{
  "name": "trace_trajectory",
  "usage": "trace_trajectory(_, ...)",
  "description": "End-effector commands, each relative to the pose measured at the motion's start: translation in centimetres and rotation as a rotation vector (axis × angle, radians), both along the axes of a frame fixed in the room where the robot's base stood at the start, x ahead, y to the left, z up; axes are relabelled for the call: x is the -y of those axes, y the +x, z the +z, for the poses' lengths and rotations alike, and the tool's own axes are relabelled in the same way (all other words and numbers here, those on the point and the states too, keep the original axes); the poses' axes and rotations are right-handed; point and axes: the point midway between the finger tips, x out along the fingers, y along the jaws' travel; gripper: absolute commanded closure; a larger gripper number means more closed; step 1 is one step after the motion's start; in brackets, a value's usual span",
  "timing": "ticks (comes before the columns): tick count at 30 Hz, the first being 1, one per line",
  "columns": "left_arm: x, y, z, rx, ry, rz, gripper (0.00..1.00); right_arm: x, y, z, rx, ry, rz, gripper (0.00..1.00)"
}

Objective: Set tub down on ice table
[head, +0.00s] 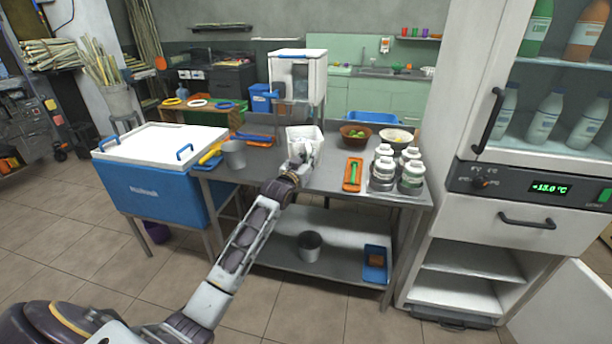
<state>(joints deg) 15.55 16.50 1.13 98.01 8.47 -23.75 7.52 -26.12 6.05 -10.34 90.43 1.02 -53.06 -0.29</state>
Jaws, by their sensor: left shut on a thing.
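A white tub (304,132) is at the middle of the steel table (328,178), beneath the white dispenser box. My left gripper (301,152) reaches in from the lower left and is shut on the tub's near side. The gripper hides part of the tub and its base, so I cannot tell whether the tub touches the table top. My right gripper is not in view.
A metal cup (234,154) stands left of the tub. A brown bowl (354,136), an orange tray (352,174) and several white-lidded jars (383,168) are to the right. A blue cooler (160,190) adjoins the table's left end. A refrigerator (530,200) stands at right.

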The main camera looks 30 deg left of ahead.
Motion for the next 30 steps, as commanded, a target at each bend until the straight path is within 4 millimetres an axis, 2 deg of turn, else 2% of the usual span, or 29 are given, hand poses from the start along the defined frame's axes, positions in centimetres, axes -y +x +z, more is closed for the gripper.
trace_trajectory(7, 0.0, 0.0, -2.0, 0.008, 0.002, 0.0, 1.0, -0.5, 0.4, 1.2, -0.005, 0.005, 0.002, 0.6)
trace_trajectory(20, 0.0, 0.0, -2.3, 0.008, 0.002, 0.0, 1.0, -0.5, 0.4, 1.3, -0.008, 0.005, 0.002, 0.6)
trace_trajectory(25, 0.0, 0.0, -3.7, 0.005, 0.001, 0.0, 1.0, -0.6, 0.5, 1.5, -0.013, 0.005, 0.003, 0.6)
trace_trajectory(30, 0.0, 0.0, -5.3, 0.006, 0.002, 0.0, 1.0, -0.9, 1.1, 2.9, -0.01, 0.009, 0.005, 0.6)
